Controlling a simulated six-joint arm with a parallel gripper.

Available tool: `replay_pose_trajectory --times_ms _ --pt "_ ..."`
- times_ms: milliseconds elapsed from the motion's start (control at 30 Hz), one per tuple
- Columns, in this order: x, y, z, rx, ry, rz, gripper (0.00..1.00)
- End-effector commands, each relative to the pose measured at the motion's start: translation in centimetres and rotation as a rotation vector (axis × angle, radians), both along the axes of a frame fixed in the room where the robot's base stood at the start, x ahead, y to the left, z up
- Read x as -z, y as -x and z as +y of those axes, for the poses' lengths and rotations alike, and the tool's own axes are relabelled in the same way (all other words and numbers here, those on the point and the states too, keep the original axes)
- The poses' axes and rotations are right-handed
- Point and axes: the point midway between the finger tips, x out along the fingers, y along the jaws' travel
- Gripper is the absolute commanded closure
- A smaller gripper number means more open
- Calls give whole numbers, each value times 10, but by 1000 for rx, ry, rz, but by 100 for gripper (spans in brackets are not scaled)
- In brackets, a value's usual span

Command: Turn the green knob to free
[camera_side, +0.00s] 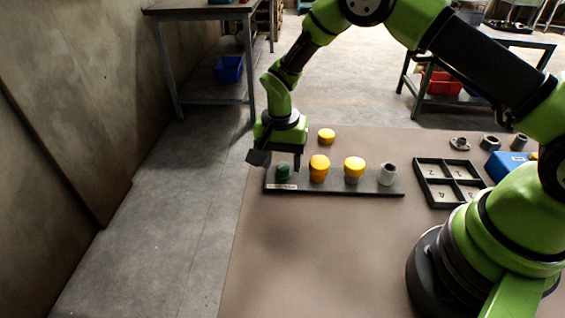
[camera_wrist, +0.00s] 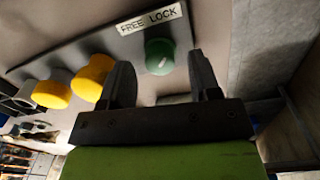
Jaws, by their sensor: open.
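The green knob (camera_side: 283,172) stands at the left end of a dark board. In the wrist view the green knob (camera_wrist: 158,50) bears a short pale mark, slanted with its upper end toward the LOCK side. A white label (camera_wrist: 150,20) beside it reads FREE and LOCK; FREE is on the left in that view. In the wrist view my gripper (camera_wrist: 160,60) is open, one finger on each side of the knob, with gaps visible. Whether the fingertips reach down beside it, I cannot tell.
The dark board (camera_side: 340,190) also carries yellow-topped posts (camera_side: 319,168) and (camera_side: 354,170) and a grey hollow cylinder (camera_side: 387,174). A loose yellow cap (camera_side: 326,136) lies behind. A divided black tray (camera_side: 417,190) is at right. The front table is clear.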

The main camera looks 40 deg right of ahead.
Motion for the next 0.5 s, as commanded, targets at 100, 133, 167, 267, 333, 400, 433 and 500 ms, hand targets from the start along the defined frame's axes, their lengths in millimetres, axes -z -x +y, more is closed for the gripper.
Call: replay_pose_trajectory --times_ms 100,133,167,267,333,400,433,500 --pt "10 0 0 1 1 1 43" --pt "12 0 0 1 0 0 43" --pt "13 0 0 1 -1 -1 43" --pt "14 0 0 1 0 -1 43" --pt "14 0 0 1 0 -2 43" --pt "13 0 0 1 0 -1 43" --pt "13 0 0 1 0 -1 43" --pt "13 0 0 1 -1 -1 59"
